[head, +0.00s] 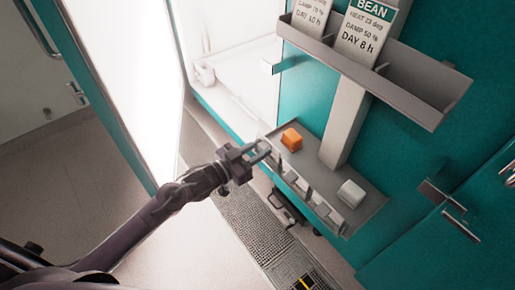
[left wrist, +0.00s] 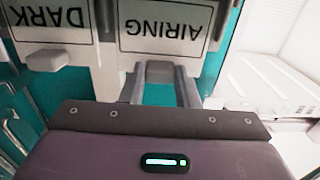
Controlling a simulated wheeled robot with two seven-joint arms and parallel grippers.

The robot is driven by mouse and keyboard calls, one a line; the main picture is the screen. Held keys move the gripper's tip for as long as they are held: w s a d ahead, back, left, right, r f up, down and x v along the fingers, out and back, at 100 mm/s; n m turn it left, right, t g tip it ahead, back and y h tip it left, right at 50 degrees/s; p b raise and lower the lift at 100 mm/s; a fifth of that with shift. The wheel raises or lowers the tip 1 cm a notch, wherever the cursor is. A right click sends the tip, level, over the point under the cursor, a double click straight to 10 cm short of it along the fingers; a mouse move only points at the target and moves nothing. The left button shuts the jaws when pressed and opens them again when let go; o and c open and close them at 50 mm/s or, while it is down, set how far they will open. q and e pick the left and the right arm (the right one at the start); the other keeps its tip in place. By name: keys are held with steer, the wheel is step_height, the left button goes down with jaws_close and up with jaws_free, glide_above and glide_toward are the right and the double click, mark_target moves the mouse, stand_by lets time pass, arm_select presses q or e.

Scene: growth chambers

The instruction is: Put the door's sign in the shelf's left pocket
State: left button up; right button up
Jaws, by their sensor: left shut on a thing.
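My left gripper (head: 264,152) is at the left end of the lower shelf (head: 372,212), by its front edge. In the left wrist view its fingers (left wrist: 164,78) are shut on the tab of a white sign reading AIRING (left wrist: 165,28), upside down in that view. A sign reading DARK (left wrist: 55,20) is beside it, with its own free tab. Pale tabs (head: 305,188) line the shelf front in the head view. The sign faces there and the pocket under the held sign are hidden. My right gripper is not in view.
An orange block (head: 292,139) and a white block (head: 351,193) stand on the lower shelf. The upper shelf (head: 425,98) holds a BEAN card (head: 364,32) and another card (head: 311,14). A bright chamber stands open at left. Teal doors with handles (head: 441,193) are at right.

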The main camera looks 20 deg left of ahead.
arm_select(q)
steer(key=shift+f, duration=0.1)
steer(key=o, duration=1.1)
steer(key=shift+c, duration=0.2)
steer(key=shift+s, duration=0.1)
steer(key=shift+p+v, duration=0.75)
steer(key=shift+v, duration=0.25)
steer(key=p+v, duration=0.2)
steer(key=v, duration=0.3)
steer(key=shift+s+a+p, duration=0.15)
steer(key=shift+p, duration=0.25)
